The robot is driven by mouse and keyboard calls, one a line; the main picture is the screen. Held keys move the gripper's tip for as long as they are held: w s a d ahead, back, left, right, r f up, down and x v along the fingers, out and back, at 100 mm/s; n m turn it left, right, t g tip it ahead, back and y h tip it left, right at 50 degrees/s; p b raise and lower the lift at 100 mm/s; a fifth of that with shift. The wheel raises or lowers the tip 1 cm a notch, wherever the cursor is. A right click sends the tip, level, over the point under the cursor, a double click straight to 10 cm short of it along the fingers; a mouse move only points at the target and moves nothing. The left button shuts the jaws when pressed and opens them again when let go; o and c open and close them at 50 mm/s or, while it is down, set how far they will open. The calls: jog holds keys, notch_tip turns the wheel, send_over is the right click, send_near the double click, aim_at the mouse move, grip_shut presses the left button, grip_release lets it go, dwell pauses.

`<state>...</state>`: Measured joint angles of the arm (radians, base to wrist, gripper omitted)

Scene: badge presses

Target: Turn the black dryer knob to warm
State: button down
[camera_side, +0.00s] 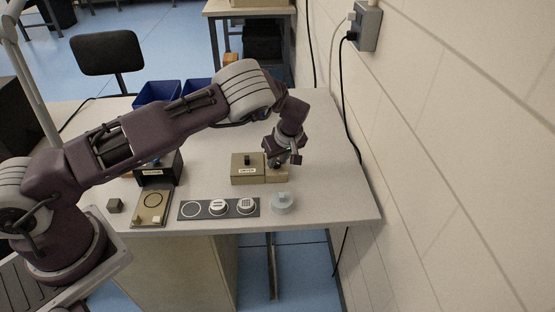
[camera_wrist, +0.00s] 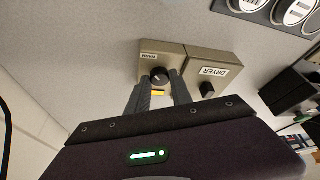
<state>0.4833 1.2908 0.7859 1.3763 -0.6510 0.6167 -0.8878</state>
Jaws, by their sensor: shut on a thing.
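A round black knob (camera_wrist: 160,75) with a pale pointer mark sits on that block. My gripper (camera_wrist: 163,84) is shut on this knob, one finger on each side. In the side view my gripper (camera_side: 275,163) hides the knob. A second black knob (camera_wrist: 207,90) stands on the DRYER-labelled part, clear of my fingers.
A dark strip with round badge places (camera_side: 232,209) lies in front of the dryer. A pale grey round piece (camera_side: 283,203) is near the table's front edge. The wall with cables is close on the right.

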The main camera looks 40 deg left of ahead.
aim_at(282, 175)
jog(key=c, duration=1.1)
grip_release()
jog(key=shift+c, duration=0.2)
jog(key=v, duration=0.6)
jog(key=shift+d, duration=0.1)
jog(key=shift+d+r, duration=0.1)
jog(key=shift+r, duration=0.4)
